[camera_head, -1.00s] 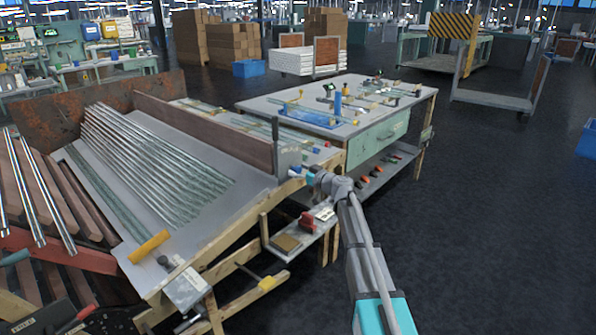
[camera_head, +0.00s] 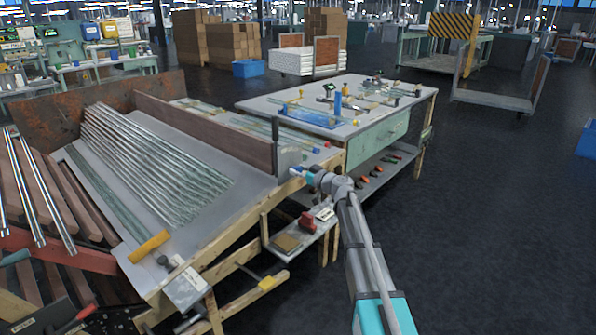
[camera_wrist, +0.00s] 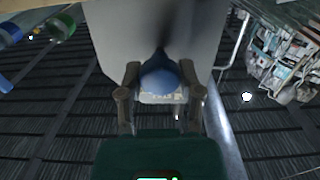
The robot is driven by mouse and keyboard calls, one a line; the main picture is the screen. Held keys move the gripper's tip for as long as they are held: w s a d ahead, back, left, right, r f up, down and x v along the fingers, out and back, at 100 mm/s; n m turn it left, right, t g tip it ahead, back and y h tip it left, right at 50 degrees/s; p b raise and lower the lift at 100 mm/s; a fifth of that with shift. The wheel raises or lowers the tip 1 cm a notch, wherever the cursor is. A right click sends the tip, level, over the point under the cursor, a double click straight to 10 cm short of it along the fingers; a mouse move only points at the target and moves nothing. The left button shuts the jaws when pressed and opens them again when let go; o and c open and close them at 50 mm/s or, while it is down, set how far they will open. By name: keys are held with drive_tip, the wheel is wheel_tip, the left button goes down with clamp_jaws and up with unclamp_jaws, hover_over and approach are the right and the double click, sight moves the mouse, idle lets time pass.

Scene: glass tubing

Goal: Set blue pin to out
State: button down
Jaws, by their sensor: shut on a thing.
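The blue pin (camera_wrist: 160,78) shows in the wrist view as a rounded blue knob in front of a pale grey plate (camera_wrist: 120,35). My gripper (camera_wrist: 158,82) has one finger on each side of the knob and is shut on it. In the head view my gripper (camera_head: 308,174) is at the right edge of the sloped rack, next to an upright grey plate (camera_head: 289,160). A bit of blue shows at its tip there. How far the pin is pulled out cannot be told.
A workbench (camera_head: 258,104) with fixtures stands behind my gripper. A low shelf (camera_head: 300,240) with a red item is below. Open floor (camera_head: 480,220) lies to the right.

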drive_tip(key=shift+v, duration=0.95)
drive_tip(key=shift+c, duration=1.3)
unclamp_jaws()
drive_tip(key=v, duration=1.2)
